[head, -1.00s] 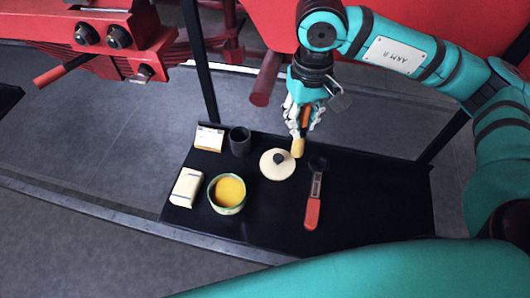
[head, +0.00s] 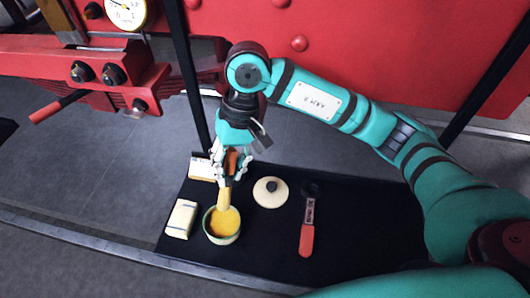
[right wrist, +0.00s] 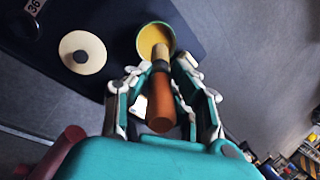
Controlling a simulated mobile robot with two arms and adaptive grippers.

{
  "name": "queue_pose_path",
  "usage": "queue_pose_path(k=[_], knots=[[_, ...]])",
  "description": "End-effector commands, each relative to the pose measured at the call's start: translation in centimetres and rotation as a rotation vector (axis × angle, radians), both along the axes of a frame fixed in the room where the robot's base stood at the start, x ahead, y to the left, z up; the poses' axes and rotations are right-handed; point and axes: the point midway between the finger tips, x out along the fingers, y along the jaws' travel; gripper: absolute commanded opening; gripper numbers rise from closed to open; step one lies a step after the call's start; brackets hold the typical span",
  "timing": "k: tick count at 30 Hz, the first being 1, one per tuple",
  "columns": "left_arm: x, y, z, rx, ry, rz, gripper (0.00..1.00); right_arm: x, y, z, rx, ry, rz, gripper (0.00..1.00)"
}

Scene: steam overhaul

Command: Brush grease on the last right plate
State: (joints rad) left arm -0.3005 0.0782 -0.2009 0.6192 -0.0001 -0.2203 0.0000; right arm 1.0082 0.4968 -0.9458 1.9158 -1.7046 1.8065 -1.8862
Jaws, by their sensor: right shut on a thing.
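My right gripper (head: 226,174) is shut on a brush with an orange-brown handle (right wrist: 160,105) and a pale yellow tip (head: 224,199). The brush points down, its tip at the green bowl (head: 222,241) of yellow grease (head: 228,222). In the right wrist view the tip overlaps the grease (right wrist: 152,36); I cannot tell how deep it reaches. Red machinery (head: 110,80) with bolts stands at the left of the head view. I cannot pick out the last right plate there. My left gripper is not in view.
The black tray (head: 360,225) also carries a round cream lid (head: 270,198) with a dark knob, a red-handled tool (head: 307,238), a pale block (head: 181,219) and a small card box (head: 201,169). A dark upright post (head: 193,85) stands behind it. The tray's right side is clear.

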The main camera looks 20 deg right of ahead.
Motion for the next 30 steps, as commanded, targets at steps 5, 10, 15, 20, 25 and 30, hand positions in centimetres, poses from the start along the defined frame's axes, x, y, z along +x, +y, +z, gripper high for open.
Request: queue_pose_path(k=[5,10,15,20,25,30], knots=[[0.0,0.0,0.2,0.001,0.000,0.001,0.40,-0.2,1.4,-0.5,0.031,0.025,-0.005,0.00],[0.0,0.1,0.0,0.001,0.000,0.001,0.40,-0.2,1.3,-2.0,0.031,0.025,-0.006,0.00],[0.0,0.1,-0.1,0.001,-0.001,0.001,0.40,-0.2,1.3,-3.9,0.030,0.025,-0.005,0.00],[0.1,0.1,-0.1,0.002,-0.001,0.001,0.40,-0.2,1.3,-5.2,0.030,0.023,-0.005,0.00],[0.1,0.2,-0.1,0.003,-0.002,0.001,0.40,-0.2,1.3,-5.8,0.030,0.022,-0.005,0.00],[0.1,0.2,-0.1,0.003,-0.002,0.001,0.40,-0.1,1.3,-6.0,0.030,0.021,-0.005,0.00]])
